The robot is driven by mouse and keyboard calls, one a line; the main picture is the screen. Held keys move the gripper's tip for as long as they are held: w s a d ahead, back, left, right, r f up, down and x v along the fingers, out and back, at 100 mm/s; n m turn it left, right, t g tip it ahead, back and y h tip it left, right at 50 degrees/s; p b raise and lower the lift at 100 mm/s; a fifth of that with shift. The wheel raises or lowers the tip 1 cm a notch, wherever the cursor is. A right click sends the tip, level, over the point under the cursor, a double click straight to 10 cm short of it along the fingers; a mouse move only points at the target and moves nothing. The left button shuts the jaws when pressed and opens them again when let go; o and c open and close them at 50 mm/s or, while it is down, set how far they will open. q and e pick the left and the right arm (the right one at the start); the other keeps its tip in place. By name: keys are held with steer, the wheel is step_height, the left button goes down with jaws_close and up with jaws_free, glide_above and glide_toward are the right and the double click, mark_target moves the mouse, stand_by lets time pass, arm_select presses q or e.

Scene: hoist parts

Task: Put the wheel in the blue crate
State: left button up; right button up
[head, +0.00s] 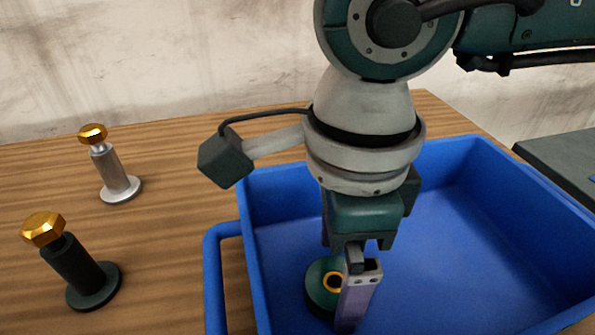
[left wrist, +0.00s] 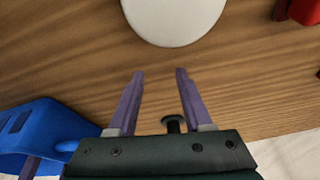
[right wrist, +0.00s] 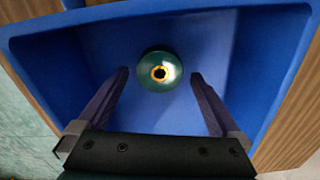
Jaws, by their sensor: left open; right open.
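The wheel (head: 322,283) is dark green with a yellow ring at its hub. It is inside the blue crate (head: 455,240), and my right gripper partly hides it in the head view. In the right wrist view the wheel (right wrist: 160,71) lies inside the crate (right wrist: 215,32), just beyond and between my fingertips. My right gripper (head: 350,325) points down into the crate and is open, with nothing between its fingers. My left gripper (left wrist: 160,75) is open and empty above the wooden table, near a white round object.
Two stands with gold hexagonal tops, one silver (head: 115,170) and one black (head: 75,265), stand on the table (head: 190,150) left of the crate. The left wrist view shows a white round object (left wrist: 174,18) and a red object (left wrist: 300,10). The crate's right side is empty.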

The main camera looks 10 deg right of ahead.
mark_target(336, 281)
step_height(336, 281, up, 11)
stand_by(0.7)
